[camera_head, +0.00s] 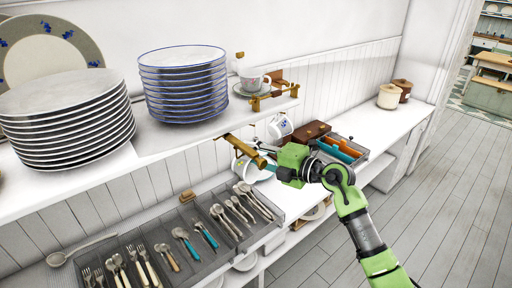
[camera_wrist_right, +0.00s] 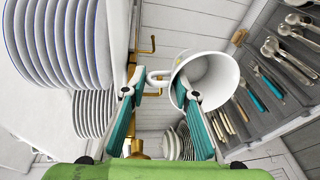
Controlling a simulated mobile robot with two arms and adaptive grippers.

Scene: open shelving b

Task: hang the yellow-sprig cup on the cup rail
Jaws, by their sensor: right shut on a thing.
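In the head view, the held cup (camera_head: 247,171) is below the shelf edge, partly hidden by the brass rail (camera_head: 244,149) and my right gripper (camera_head: 268,153). I cannot tell whether handle and rail touch. My left gripper is out of view.
A blue-patterned cup (camera_head: 280,127) is beneath the shelf beyond the rail. Plate stacks (camera_head: 186,88) and a floral cup (camera_head: 251,80) stand on the shelf (camera_head: 170,139). A cutlery tray (camera_head: 215,259) lies below; a wooden box (camera_head: 308,132) is behind my gripper.

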